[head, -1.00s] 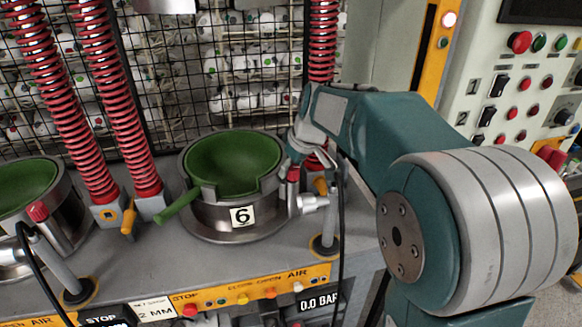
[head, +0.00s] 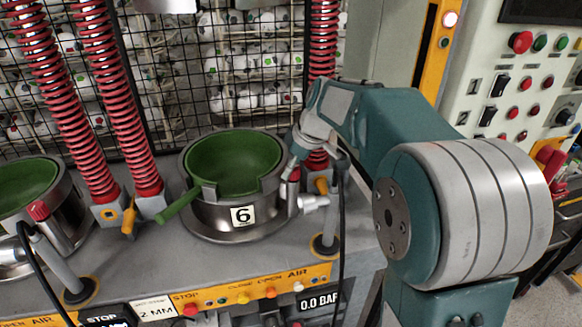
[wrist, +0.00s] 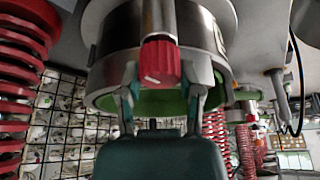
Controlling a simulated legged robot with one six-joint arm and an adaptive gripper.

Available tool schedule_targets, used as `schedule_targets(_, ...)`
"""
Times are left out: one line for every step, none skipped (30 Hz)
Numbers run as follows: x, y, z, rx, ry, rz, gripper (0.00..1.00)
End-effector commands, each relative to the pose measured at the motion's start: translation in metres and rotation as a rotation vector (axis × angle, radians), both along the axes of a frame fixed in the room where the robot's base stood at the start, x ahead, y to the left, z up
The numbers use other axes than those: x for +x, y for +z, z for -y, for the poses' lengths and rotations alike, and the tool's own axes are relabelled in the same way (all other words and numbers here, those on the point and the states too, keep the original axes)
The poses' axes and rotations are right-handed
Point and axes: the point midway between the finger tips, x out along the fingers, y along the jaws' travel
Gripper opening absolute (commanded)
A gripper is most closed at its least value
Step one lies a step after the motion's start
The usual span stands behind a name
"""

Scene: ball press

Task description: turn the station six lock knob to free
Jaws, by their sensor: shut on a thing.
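The station six pot (head: 225,218) is a steel cylinder with a green bowl inside and a "6" label on its front. Its red lock knob (head: 294,174) shows small at its right side, partly covered by my gripper (head: 291,166). In the wrist view the red ribbed knob (wrist: 160,62) has a short white mark on its face. My gripper (wrist: 161,78) has a finger on either side of this knob and is shut on it. The fingertip contact is partly hidden in the head view.
A neighbouring pot (head: 70,215) with its own red knob (head: 38,211) stands at left. Red springs (head: 118,110) rise behind the pots. A grey post (head: 331,215) with a black cable stands close right of station six. An orange button strip (head: 255,292) lies in front.

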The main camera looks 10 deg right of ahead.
Motion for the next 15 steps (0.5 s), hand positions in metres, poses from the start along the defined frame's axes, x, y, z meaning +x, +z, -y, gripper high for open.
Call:
schedule_targets(-0.0008,-0.0029,0.0003,-0.001,0.001,-0.007,0.00)
schedule_targets(-0.0008,-0.0029,0.0003,-0.001,0.001,-0.007,0.00)
schedule_targets(-0.0008,-0.0029,0.0003,-0.001,0.001,-0.007,0.00)
schedule_targets(-0.0008,-0.0029,0.0003,-0.001,0.001,-0.007,0.00)
schedule_targets(-0.0008,-0.0029,0.0003,-0.001,0.001,-0.007,0.56)
schedule_targets(-0.0007,-0.0029,0.0003,-0.001,0.000,-0.007,0.74)
schedule_targets(-0.0007,-0.0026,0.0003,-0.001,0.001,-0.006,0.82)
schedule_targets(-0.0006,-0.0024,0.0003,0.000,0.000,-0.006,0.82)
schedule_targets(-0.0005,-0.0022,0.0002,-0.001,0.000,-0.005,0.82)
schedule_targets(-0.0005,-0.0019,0.0002,0.000,0.000,-0.004,0.82)
schedule_targets(-0.0005,-0.0017,0.0003,0.000,0.000,-0.004,0.82)
schedule_targets(-0.0004,-0.0015,0.0001,-0.001,0.000,-0.004,0.82)
schedule_targets(-0.0004,-0.0013,0.0001,0.000,0.000,-0.003,0.82)
schedule_targets(-0.0004,-0.0012,0.0002,0.000,0.000,-0.003,0.82)
schedule_targets(-0.0003,-0.0011,0.0001,0.000,0.000,-0.003,0.82)
